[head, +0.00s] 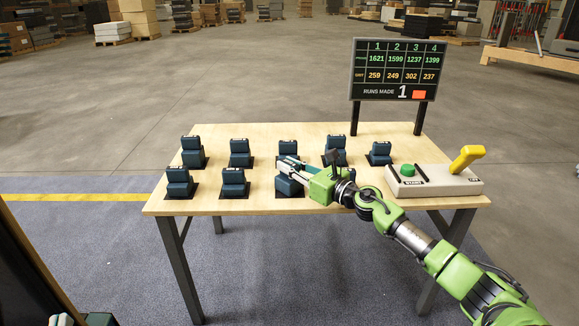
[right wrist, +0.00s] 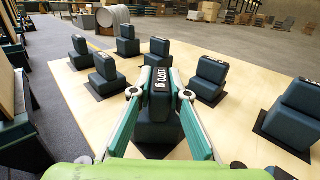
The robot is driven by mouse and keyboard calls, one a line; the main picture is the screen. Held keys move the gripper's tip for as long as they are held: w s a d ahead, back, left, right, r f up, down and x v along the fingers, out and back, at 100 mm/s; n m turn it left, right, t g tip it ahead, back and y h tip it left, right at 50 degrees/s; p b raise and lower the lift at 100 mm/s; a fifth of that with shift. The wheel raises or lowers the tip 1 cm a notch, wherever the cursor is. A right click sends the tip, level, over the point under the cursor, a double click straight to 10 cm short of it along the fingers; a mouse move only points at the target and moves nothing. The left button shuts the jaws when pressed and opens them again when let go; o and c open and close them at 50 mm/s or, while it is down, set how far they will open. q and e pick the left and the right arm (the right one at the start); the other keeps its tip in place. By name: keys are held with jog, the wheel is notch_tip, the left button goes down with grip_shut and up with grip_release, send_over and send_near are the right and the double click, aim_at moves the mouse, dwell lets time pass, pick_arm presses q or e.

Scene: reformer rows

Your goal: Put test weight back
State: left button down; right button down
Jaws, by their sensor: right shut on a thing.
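My right gripper (head: 283,168) reaches over the front row of the table from the right. In the right wrist view its two teal fingers (right wrist: 160,72) are shut on a dark blue block, the test weight (right wrist: 157,122), with white lettering on its top that is hard to read. In the head view this weight (head: 288,187) shows partly behind the gripper. It is upright, at the third place of the front row. Whether its underside touches the table is hidden. My left gripper is not clearly seen in either view.
Several similar dark blue blocks (head: 233,182) stand on black pads in two rows on the wooden table (head: 260,208). A control box (head: 425,184) with a green button and yellow lever is at the right. A display board (head: 394,70) stands at the back.

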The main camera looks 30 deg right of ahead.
jog(key=shift+r, duration=0.3)
jog(key=c, duration=1.9)
grip_release()
jog(key=shift+f, duration=0.25)
pick_arm(q)
jog(key=shift+r, duration=0.1)
pick_arm(e)
jog(key=shift+s, duration=0.1)
jog(key=v, duration=1)
jog(key=shift+s, duration=0.2)
pick_arm(q)
jog(key=shift+a+f+g+y, duration=0.2)
jog(key=shift+f+g+y, duration=0.3)
jog(key=shift+f, duration=0.85)
pick_arm(e)
jog(key=shift+v, duration=0.75)
